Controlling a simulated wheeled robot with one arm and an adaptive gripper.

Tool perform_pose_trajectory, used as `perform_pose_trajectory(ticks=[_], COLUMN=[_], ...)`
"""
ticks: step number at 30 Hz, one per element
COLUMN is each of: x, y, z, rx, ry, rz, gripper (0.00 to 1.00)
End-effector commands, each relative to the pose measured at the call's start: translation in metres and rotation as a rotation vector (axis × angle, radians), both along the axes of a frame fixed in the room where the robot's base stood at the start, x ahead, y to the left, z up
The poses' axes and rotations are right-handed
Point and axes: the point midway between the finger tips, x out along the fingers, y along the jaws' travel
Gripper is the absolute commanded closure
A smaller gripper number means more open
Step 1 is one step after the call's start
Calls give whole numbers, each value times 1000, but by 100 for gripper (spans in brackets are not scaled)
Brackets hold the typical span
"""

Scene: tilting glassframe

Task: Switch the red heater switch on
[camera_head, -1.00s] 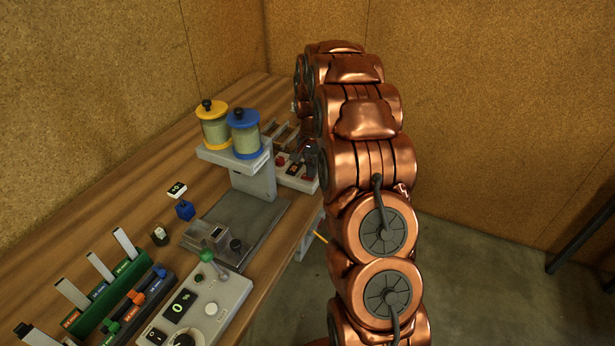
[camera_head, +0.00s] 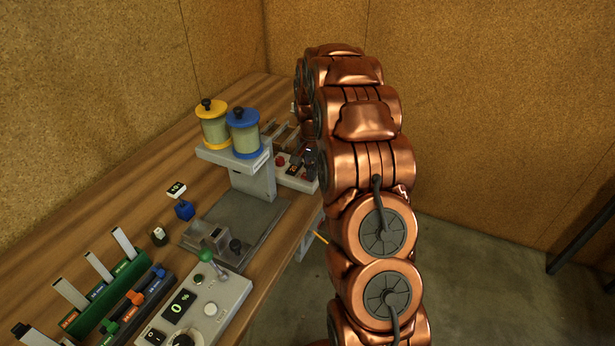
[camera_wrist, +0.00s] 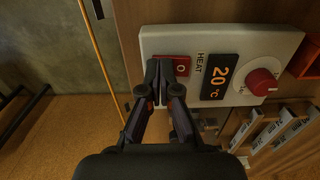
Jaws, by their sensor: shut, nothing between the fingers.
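The heater box is a pale panel (camera_wrist: 215,42) in the wrist view, marked HEAT, with a display (camera_wrist: 220,76) reading 20 °C and a red knob (camera_wrist: 263,81). The red heater switch (camera_wrist: 182,65) is at the panel's left side, marked with an O. My gripper (camera_wrist: 160,68) is shut and empty, its fingertips at the left edge of the switch and covering part of it. I cannot tell whether they touch it. In the head view the heater box (camera_head: 297,178) is at the far end of the bench, partly hidden by my arm.
A stand (camera_head: 257,178) with yellow (camera_head: 213,125) and blue (camera_head: 244,132) topped containers is on the wooden bench (camera_head: 165,150). A control box (camera_head: 204,308) with a green-knobbed lever is nearer. Labelled pieces stand beside the heater box in the wrist view (camera_wrist: 270,133). Open floor is right of the bench.

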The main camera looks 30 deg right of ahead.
Motion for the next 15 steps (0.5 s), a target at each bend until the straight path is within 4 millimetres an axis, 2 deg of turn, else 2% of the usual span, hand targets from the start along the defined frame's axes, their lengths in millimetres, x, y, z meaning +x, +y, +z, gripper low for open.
perform_pose_trajectory(ticks=[5,15], x=[0,0], y=[0,0], z=[3,23], rx=[0,-1], ry=[0,-1], rz=[0,0], gripper=[100,100])
